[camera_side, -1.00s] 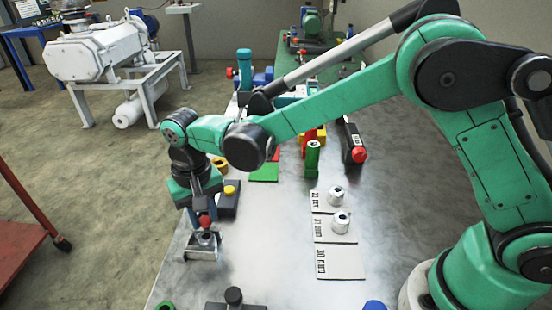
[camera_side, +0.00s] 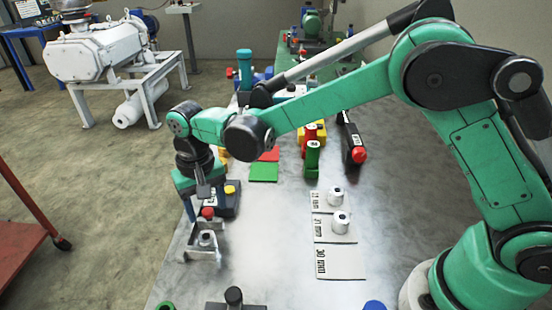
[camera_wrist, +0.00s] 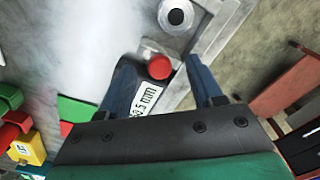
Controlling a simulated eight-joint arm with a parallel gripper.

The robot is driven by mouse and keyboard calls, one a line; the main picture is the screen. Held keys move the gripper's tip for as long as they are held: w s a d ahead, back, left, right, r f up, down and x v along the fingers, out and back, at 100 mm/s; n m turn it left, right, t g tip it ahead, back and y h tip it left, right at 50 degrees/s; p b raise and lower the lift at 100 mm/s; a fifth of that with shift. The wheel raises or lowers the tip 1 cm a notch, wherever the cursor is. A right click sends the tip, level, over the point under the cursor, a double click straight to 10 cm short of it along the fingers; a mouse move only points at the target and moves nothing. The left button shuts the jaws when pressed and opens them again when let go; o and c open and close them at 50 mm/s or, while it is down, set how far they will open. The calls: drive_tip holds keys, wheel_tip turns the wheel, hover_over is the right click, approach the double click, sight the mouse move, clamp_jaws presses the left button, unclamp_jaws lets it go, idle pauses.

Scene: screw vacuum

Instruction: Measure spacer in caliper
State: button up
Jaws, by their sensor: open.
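The caliper (camera_side: 190,255) stands at the left edge of the table, with a metal frame and a red knob (camera_side: 207,212). A pale ring-shaped spacer (camera_side: 206,239) sits in it, and the spacer (camera_wrist: 176,12) also shows at the top of the wrist view. Whether the jaws touch it cannot be told. My gripper (camera_side: 202,190) is open and empty above the caliper. In the wrist view its fingers lie on either side of the red knob (camera_wrist: 159,67) and a readout (camera_wrist: 146,101) ending in ".5 mm"; its first digits are partly hidden.
Two white spacers stand on labelled plates, one on the top plate (camera_side: 336,197) and one on the 31 mm plate (camera_side: 341,224). The 30 mm plate (camera_side: 342,264) is bare. The table between caliper and plates is clear.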

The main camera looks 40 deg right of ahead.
sight(209, 210)
drive_tip(key=shift+r, duration=2.75)
drive_tip(key=shift+d+r, duration=0.15)
drive_tip(key=s+d+r+n+t, duration=0.1)
drive_tip(key=s+d+r+t, duration=0.1)
drive_tip(key=s+d, duration=0.4)
drive_tip(key=s+d+r+t, duration=0.1)
drive_tip(key=s+d+t, duration=0.4)
drive_tip(key=d, duration=0.5)
drive_tip(key=shift+s+r+n, duration=0.4)
